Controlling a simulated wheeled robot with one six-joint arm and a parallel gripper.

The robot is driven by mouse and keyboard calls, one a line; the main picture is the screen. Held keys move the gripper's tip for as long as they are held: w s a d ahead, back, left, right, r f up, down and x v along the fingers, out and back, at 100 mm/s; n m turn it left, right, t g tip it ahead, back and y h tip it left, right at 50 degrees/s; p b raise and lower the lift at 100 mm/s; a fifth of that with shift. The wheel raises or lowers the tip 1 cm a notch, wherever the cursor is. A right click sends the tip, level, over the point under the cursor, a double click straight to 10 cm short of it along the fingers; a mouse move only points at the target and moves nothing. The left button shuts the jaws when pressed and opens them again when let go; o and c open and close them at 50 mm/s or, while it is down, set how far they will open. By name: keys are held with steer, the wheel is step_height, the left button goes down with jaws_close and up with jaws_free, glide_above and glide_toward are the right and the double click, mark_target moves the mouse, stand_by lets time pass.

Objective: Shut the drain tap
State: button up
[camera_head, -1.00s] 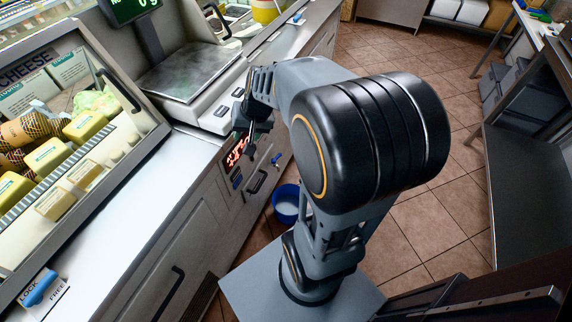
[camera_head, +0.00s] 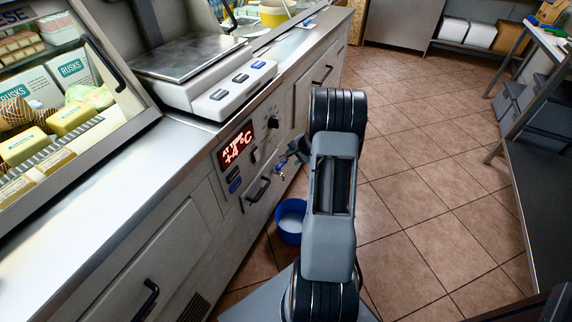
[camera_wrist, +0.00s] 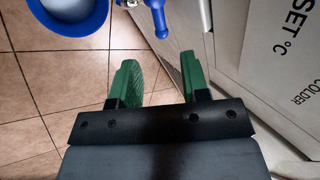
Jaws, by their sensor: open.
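The drain tap (camera_head: 281,169) is a small metal tap with a blue handle, low on the front of the counter under the red temperature display. In the wrist view, the tap (camera_wrist: 156,14) is at the top edge, partly cut off, with its blue handle pointing down the picture. My gripper (camera_wrist: 160,75) is open, its two green fingers apart and empty. The tap lies ahead of the gap between the fingers, not touching them. In the head view my gripper (camera_head: 299,150) is close beside the tap, small and partly hidden by my arm.
A blue bucket (camera_head: 281,222) with pale contents stands on the floor by the counter, below the tap; it also shows in the wrist view (camera_wrist: 97,22). A drawer handle (camera_head: 258,190) and knob (camera_head: 273,122) are nearby. The tiled floor (camera_head: 430,190) to the right is clear.

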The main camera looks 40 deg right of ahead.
mark_target(281, 165)
steer(key=b+x, duration=0.1)
steer(key=x, duration=0.6)
steer(key=shift+w+f, duration=0.2)
steer(key=shift+f, duration=0.1)
jaws_close()
